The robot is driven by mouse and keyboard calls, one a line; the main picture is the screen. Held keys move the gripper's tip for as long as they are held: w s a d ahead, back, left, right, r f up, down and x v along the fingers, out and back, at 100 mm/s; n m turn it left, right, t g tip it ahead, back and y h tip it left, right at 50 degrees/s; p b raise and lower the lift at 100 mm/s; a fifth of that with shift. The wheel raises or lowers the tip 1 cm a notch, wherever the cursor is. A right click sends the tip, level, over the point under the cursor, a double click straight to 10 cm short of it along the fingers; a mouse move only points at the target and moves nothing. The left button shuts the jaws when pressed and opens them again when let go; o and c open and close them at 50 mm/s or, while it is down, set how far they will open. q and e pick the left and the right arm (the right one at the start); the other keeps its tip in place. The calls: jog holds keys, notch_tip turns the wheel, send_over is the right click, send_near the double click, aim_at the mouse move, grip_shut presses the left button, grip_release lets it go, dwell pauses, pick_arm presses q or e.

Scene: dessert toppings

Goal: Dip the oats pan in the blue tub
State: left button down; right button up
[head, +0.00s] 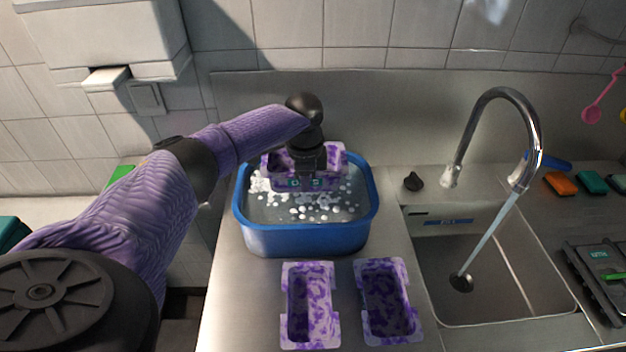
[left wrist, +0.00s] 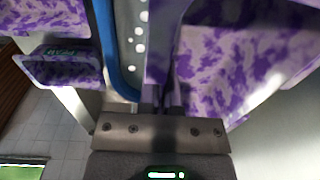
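The blue tub (head: 308,240) stands on the metal counter, holding water with white foam bubbles. Its blue rim also shows in the left wrist view (left wrist: 113,55). A purple-stained pan (head: 335,160) is over the back part of the tub; I cannot tell whether it touches the water. My left gripper (head: 305,183) is shut on this pan's wall; the left wrist view shows the held pan (left wrist: 225,60) close up beside the fingers (left wrist: 165,95). I can read no oats label on it. My right gripper is not in view.
Two similar purple-stained pans, one left (head: 310,308) and one right (head: 388,303), lie on the counter in front of the tub. To the right is a sink (head: 500,285) with a running faucet (head: 500,95). Coloured sponges (head: 592,182) lie at the far right.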

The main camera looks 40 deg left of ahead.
pick_arm(q)
notch_tip(320, 180, down, 13)
jog(key=b, duration=0.9)
jog(key=shift+f, duration=0.1)
dwell(2.4)
notch_tip(320, 180, up, 14)
jog(key=p, duration=1.4)
jog(key=shift+r, duration=0.2)
jog(key=shift+f, duration=0.15)
